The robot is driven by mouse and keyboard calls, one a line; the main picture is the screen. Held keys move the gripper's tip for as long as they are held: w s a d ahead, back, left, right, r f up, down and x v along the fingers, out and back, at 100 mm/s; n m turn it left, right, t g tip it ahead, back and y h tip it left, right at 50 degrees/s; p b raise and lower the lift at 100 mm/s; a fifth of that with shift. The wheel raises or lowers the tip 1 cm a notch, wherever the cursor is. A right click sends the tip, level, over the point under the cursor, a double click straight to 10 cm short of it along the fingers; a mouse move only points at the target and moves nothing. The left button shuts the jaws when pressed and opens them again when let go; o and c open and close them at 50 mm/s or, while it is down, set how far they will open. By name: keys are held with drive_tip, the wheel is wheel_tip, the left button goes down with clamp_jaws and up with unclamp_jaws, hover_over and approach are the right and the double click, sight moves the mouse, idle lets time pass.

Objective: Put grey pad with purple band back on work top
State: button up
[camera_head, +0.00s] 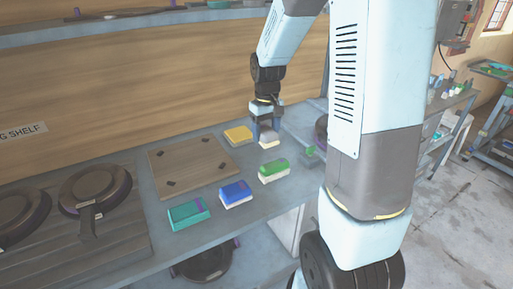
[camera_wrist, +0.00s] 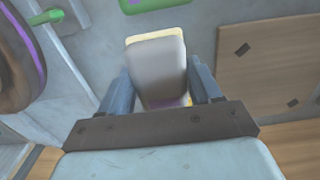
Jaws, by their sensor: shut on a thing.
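The grey pad (camera_head: 268,140) has a pale base; in the wrist view the grey pad (camera_wrist: 157,62) shows a bit of purple near its gripper end. My gripper (camera_head: 265,128) points down at the far right part of the work top (camera_head: 150,207). In the wrist view my gripper (camera_wrist: 160,95) has one finger on each side of the pad and is shut on it. The pad is at or just above the work top; I cannot tell whether it touches. The purple band is mostly hidden by my gripper.
A yellow pad (camera_head: 238,134) lies just left of the grey pad. A green pad (camera_head: 273,168), a blue pad (camera_head: 237,192) and a teal pad (camera_head: 187,213) lie along the front. A wooden board (camera_head: 190,164) lies behind them. Round dark plates (camera_head: 95,190) are at left.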

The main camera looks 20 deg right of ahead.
hover_over(256, 155)
wheel_tip(256, 155, down, 6)
drive_tip(key=shift+s, duration=0.1)
drive_tip(key=shift+f, duration=1.5)
drive_tip(key=shift+f, duration=0.1)
drive_tip(key=o, duration=1)
wheel_tip(256, 155, up, 12)
drive_tip(key=f, duration=0.1)
drive_tip(key=s+r+t, duration=0.2)
drive_tip(key=s+r, duration=0.9)
drive_tip(key=r, duration=0.1)
drive_tip(key=s+r+t, duration=0.1)
drive_tip(key=s, duration=0.4)
drive_tip(key=s+r+m+t, duration=0.1)
drive_tip(key=s+r, duration=0.1)
drive_tip(key=s, duration=0.3)
drive_tip(key=s+r+m+t, duration=0.1)
drive_tip(key=s+r, duration=0.1)
drive_tip(key=s, duration=0.4)
drive_tip(key=shift+t, duration=0.3)
